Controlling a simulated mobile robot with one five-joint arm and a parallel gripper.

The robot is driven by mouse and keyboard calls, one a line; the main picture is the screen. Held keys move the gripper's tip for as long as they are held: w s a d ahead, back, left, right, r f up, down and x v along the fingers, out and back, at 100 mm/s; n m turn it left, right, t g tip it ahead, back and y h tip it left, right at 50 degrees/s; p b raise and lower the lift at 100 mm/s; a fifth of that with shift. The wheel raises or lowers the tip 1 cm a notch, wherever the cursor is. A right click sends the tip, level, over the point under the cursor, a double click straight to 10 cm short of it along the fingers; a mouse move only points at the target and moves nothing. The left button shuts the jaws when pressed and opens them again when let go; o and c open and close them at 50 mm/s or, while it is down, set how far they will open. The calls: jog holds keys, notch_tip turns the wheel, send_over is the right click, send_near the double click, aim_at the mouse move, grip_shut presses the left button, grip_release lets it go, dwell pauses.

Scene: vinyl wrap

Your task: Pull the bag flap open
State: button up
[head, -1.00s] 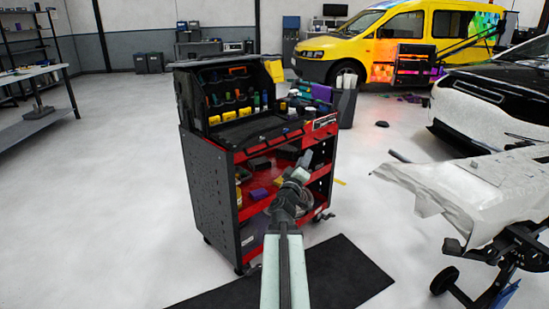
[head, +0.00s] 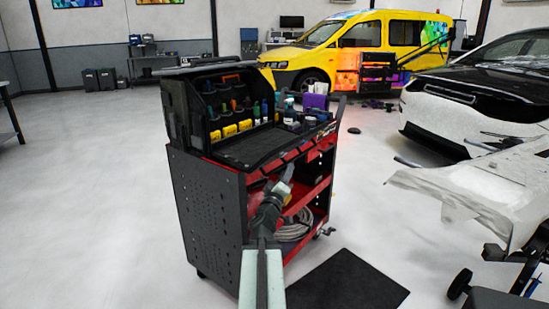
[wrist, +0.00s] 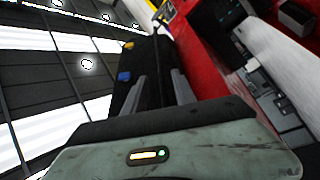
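The black tool bag (head: 177,112) stands upright on top of a red and black cart. Its front is open to view, with rows of tools and yellow items inside. A flat black panel (head: 250,148) lies in front of the pockets; I cannot tell if it is the flap. My gripper (head: 284,176) is below and in front of the cart's top edge, apart from the bag. In the wrist view, my gripper's two grey fingers (wrist: 157,88) are spread, with dark surfaces beyond them. I see nothing clearly held between them.
The cart (head: 210,205) has red shelves, with a coiled hose (head: 294,225) low down. Bottles and a purple box (head: 316,101) stand right of the bag. A black mat (head: 345,285) lies on the floor. A covered panel on a stand (head: 470,195) is at right. Floor at left is clear.

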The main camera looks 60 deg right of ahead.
aim_at(291, 160)
jog(key=p+x, duration=0.1)
jog(key=x, duration=0.7)
jog(key=shift+w+p, duration=0.15)
jog(key=shift+p, duration=0.25)
grip_shut()
dwell(0.9)
